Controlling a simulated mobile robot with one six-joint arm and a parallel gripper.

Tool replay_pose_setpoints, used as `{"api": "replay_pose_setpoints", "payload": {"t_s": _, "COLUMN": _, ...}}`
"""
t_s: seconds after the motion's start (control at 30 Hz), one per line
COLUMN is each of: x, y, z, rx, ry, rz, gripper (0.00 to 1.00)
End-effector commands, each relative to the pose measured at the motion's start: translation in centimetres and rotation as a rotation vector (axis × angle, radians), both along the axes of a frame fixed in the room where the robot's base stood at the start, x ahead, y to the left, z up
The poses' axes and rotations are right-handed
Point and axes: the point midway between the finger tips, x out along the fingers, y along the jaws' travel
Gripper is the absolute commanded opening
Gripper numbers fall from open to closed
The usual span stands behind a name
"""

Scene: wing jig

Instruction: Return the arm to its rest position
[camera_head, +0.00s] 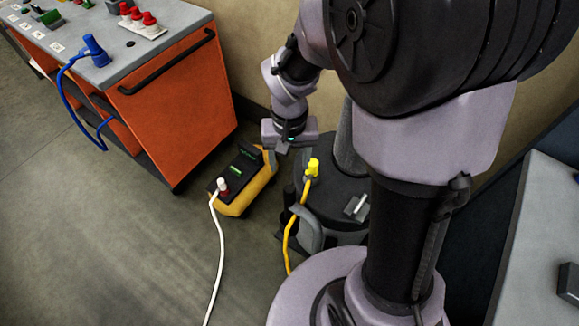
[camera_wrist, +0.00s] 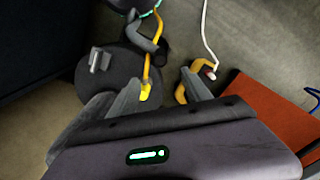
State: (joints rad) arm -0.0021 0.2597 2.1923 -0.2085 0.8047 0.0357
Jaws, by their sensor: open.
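My gripper (camera_head: 289,155) points down on my bent arm in the head view, between the yellow box and a yellow plug. In the wrist view my gripper (camera_wrist: 163,83) is open, its two fingers well apart with floor showing between them. The yellow plug (camera_head: 313,168) is on a yellow cable, just right of the gripper in the head view. In the wrist view the yellow plug (camera_wrist: 146,91) shows close beside the left finger; I cannot tell whether they touch. No object is seen held.
A yellow box with a black top (camera_head: 236,208) and a white plug (camera_head: 222,186) with its cable sits on the floor. An orange cabinet (camera_head: 170,110) with a blue plug (camera_head: 95,50) stands left. A beige wall (camera_head: 248,50) is behind. Floor at lower left is mostly clear.

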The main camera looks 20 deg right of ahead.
Motion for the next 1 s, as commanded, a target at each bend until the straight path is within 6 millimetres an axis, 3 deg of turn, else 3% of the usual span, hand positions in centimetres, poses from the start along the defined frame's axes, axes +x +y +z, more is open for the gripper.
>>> {"api": "replay_pose_setpoints", "payload": {"t_s": 0.1, "x": 0.0, "y": 0.0, "z": 0.8, "rx": 0.0, "ry": 0.0, "rz": 0.001, "gripper": 0.57}}
{"api": "replay_pose_setpoints", "payload": {"t_s": 0.63, "x": -0.1, "y": 0.0, "z": 1.1, "rx": 0.002, "ry": -0.008, "rz": -0.002, "gripper": 0.57}}
{"api": "replay_pose_setpoints", "payload": {"t_s": 0.67, "x": -0.2, "y": 0.1, "z": 1.8, "rx": 0.005, "ry": -0.022, "rz": -0.006, "gripper": 0.57}}
{"api": "replay_pose_setpoints", "payload": {"t_s": 0.77, "x": -1.8, "y": 0.7, "z": 6.5, "rx": 0.034, "ry": -0.121, "rz": -0.037, "gripper": 0.57}}
{"api": "replay_pose_setpoints", "payload": {"t_s": 0.9, "x": -6.5, "y": 2.1, "z": 13.3, "rx": 0.108, "ry": -0.307, "rz": -0.093, "gripper": 0.57}}
{"api": "replay_pose_setpoints", "payload": {"t_s": 1.0, "x": -9.8, "y": 2.9, "z": 15.9, "rx": 0.158, "ry": -0.412, "rz": -0.118, "gripper": 0.57}}
